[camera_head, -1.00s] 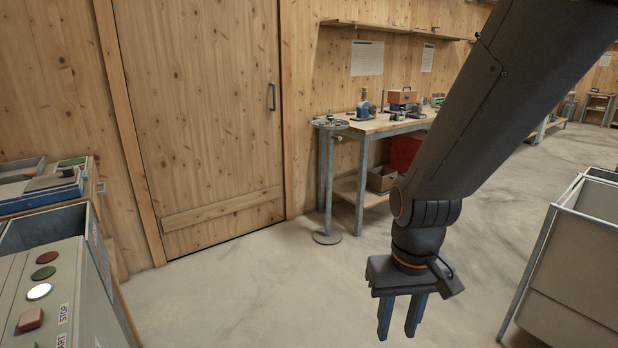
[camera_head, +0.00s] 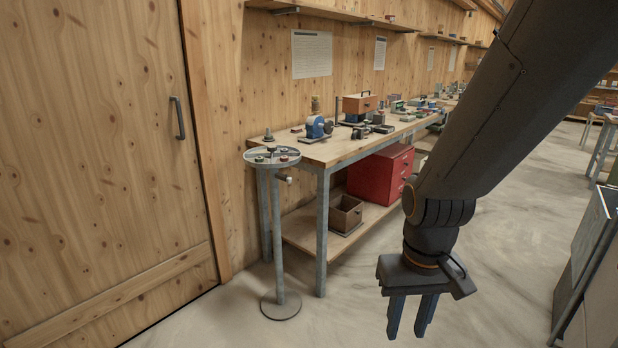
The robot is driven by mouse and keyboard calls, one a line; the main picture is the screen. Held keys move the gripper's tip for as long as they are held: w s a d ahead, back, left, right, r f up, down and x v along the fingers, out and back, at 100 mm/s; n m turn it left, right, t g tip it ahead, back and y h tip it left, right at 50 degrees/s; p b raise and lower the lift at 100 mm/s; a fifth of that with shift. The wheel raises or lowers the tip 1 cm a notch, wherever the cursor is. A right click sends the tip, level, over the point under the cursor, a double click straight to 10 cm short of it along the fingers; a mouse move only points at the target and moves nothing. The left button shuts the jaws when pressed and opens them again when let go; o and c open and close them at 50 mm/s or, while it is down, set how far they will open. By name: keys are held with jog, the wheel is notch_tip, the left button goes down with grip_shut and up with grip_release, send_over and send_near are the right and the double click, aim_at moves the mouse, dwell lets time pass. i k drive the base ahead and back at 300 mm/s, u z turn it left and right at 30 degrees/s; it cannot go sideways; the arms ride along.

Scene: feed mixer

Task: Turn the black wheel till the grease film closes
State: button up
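My gripper (camera_head: 408,322) hangs over the bare floor at the lower right, fingers pointing down. Its two blue fingers stand apart with nothing between them. I cannot make out a black wheel or a grease film in this view. A wooden workbench (camera_head: 350,146) stands beyond my gripper along the wall, well apart from it. On the bench are a small blue device (camera_head: 316,127) and a wooden box with a handle (camera_head: 360,104), too small to tell in detail.
A round-topped stand (camera_head: 279,240) with small parts on its disc is at the bench's left end. A wooden door (camera_head: 90,150) is at the left. A red drawer cabinet (camera_head: 380,172) and an open box (camera_head: 345,214) sit under the bench. A grey bin (camera_head: 592,250) stands at right. Floor between is clear.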

aim_at(328, 126)
jog(key=z, duration=0.25)
jog(key=i, duration=2.15)
jog(key=z, duration=0.2)
